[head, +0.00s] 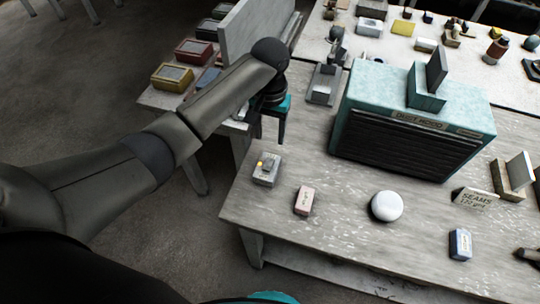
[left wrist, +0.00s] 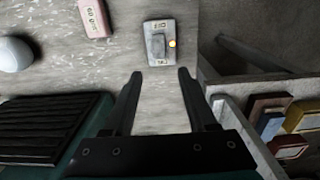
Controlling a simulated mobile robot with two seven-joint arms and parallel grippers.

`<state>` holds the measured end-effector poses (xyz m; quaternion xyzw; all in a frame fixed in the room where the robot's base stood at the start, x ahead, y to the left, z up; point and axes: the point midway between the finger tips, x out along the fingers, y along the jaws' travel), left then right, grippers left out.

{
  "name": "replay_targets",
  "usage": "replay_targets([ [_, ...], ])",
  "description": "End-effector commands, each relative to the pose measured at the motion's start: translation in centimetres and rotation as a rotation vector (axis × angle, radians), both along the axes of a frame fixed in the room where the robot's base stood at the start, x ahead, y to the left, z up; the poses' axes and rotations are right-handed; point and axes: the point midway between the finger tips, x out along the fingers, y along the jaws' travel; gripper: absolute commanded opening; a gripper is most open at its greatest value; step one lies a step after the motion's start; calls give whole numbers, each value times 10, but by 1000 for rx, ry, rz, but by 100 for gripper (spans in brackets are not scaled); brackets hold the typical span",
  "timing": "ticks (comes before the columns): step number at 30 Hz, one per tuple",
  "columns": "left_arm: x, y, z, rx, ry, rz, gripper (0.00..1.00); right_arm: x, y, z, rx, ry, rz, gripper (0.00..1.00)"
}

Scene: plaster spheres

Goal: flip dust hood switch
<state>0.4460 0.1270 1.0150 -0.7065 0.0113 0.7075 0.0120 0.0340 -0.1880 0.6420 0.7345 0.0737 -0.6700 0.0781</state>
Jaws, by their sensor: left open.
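The dust hood (head: 415,120) is a teal box with a black slatted front and a name label, standing on the whitish worktable. A small grey switch box (head: 266,168) with a raised grey lever and a yellow light sits near the table's left edge. In the left wrist view the switch box (left wrist: 159,43) shows its lever in the middle, with lettering at both ends that I cannot read surely. My left gripper (head: 269,138) is open and empty, behind the switch box in the head view. In the left wrist view its fingertips (left wrist: 160,74) are just short of the box, apart from it.
A pink block (head: 304,200), a white sphere (head: 387,206) and a blue block (head: 460,244) lie on the worktable (head: 330,240). A side table at the left holds several coloured boxes (head: 172,76) beside an upright grey panel (head: 250,30). Bare tabletop surrounds the switch box.

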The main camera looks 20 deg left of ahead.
Motion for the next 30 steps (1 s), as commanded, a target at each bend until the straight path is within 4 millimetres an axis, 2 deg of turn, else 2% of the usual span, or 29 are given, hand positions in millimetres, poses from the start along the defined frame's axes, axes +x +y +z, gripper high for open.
replay_targets([
  [1,-1,0,-14,0,4,0,57,0,0,-3,0,0,0,50],
  [6,-1,0,-52,1,3,1,57,0,0,-10,0,0,0,50],
  [13,0,0,-89,0,1,-1,57,0,0,-18,0,0,0,50],
  [18,0,0,-100,0,-1,-1,57,0,0,-20,0,0,0,50],
  [27,0,0,-102,0,-2,-2,57,0,0,-20,0,0,0,50],
  [30,0,0,-102,0,-2,-2,48,0,0,-20,0,0,0,50],
])
